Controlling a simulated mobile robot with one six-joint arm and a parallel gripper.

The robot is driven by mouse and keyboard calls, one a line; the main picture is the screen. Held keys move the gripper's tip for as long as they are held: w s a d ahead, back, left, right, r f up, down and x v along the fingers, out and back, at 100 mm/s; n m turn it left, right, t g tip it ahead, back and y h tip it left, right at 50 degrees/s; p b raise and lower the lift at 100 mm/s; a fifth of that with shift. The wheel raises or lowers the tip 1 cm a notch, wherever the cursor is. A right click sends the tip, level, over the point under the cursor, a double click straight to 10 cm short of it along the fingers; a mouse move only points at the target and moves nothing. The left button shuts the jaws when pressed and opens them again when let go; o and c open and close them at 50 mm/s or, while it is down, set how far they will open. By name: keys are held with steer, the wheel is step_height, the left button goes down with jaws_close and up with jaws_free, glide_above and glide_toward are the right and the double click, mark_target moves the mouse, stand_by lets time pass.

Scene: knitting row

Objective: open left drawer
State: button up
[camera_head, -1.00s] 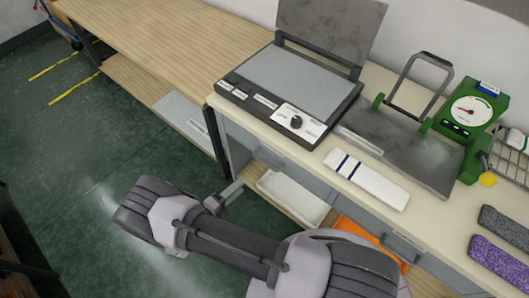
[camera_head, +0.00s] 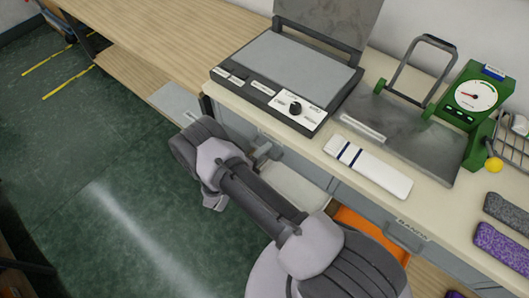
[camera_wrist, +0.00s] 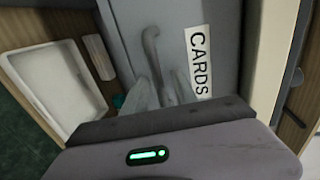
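The left drawer (camera_head: 303,171) is a grey front under the worktop, below the flat-bed machine, and looks shut. In the wrist view its grey front (camera_wrist: 215,20) fills the upper middle, with a white label (camera_wrist: 198,60) reading CARDS and a curved grey handle (camera_wrist: 151,45). My gripper (camera_head: 264,152) is close in front of this drawer. In the wrist view the gripper's two grey fingers (camera_wrist: 163,88) are at the lower end of the handle, one on either side of it. I cannot tell whether they touch or grip it.
A second drawer (camera_head: 375,215) with a handle (camera_head: 405,237) lies to the right, above an orange bin (camera_head: 350,222). A white tray (camera_wrist: 55,85) is on the shelf below. The worktop holds the machine (camera_head: 290,75) and a green dial scale (camera_head: 475,100).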

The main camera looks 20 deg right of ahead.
jaws_close()
stand_by(1.3)
